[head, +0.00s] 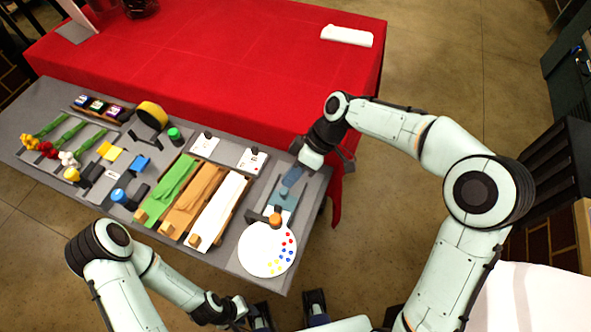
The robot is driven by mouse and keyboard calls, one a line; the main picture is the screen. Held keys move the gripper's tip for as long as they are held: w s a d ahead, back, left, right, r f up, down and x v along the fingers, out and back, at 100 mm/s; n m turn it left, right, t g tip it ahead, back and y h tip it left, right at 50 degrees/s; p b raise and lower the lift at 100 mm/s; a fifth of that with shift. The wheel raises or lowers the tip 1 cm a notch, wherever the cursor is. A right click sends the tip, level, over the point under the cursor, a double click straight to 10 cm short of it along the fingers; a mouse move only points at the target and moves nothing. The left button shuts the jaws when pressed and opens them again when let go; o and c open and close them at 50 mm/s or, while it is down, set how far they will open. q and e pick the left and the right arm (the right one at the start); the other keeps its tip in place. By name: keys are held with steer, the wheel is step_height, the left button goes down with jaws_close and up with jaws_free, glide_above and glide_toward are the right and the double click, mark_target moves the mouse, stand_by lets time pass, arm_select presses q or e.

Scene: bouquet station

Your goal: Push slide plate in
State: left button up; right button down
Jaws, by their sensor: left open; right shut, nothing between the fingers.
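A slide device lies at the right end of the grey table, with a blue-grey slide plate (281,199) bearing a round blue knob. My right gripper (291,178) is shut and empty. Its tip points down and left at the far end of the slide plate, close to the knob. I cannot tell whether it touches the plate. An orange knob (275,219) stands at the near end of the device. My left gripper (243,310) is open, low in the picture in front of the table, away from the slide plate. Its fingers are partly unclear.
A white round palette (262,262) with coloured dots lies just in front of the device. Green, orange and white sheets on wooden racks (197,240) stand to the left. A red-covered table (240,60) is behind. Two white cards (252,161) lie near the gripper.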

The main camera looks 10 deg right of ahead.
steer(key=shift+s+a, duration=0.1)
steer(key=shift+r, duration=0.3)
steer(key=p+v, duration=0.1)
steer(key=v, duration=1.2)
steer(key=shift+d+f+p, duration=0.15)
steer(key=shift+d+p, duration=0.1)
steer(key=shift+p, duration=0.1)
